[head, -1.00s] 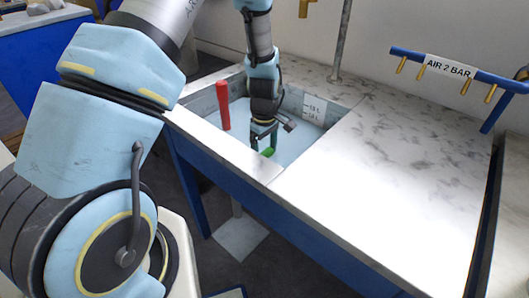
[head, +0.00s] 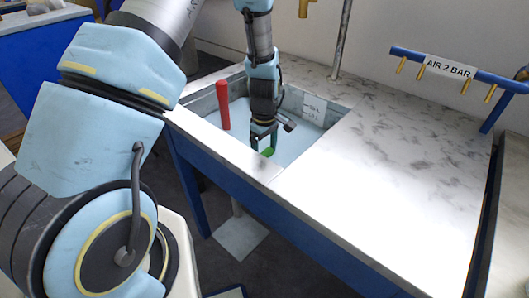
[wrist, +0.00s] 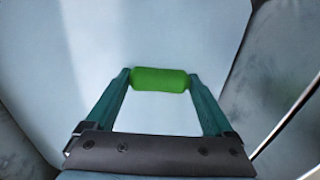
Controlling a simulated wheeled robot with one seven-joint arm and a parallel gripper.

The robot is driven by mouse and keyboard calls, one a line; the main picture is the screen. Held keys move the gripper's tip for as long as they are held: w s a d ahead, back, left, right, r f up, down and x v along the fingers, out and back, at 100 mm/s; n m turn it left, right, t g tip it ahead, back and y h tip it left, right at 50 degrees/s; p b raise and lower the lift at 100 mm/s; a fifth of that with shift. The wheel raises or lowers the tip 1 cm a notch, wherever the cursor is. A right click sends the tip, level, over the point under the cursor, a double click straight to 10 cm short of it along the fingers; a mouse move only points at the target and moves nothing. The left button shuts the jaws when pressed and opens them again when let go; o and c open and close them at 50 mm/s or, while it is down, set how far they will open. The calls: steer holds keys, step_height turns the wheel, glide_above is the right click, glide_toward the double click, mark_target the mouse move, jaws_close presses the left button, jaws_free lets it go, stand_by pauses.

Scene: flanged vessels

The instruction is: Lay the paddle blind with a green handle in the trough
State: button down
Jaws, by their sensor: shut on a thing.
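My gripper (head: 263,143) reaches down into the trough (head: 205,101), a light-blue basin sunk in the marbled worktop. It is shut on the green handle (head: 268,152) of the paddle blind. In the wrist view the green handle (wrist: 160,79) sits crosswise between the two fingertips, with the trough's pale floor (wrist: 85,60) behind it. Only the green handle shows; I cannot make out the blind's plate in either view. I cannot tell whether the blind touches the trough floor.
A red upright bar (head: 223,105) stands at the trough's left side. A metal post (head: 342,40) rises behind the trough. The marbled worktop (head: 380,170) to the right is clear. A blue rail (head: 400,52) with brass taps, marked AIR 2 BAR, is at the back right.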

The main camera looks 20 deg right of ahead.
steer(key=shift+f, duration=0.35)
stand_by(0.7)
stand_by(0.3)
jaws_free()
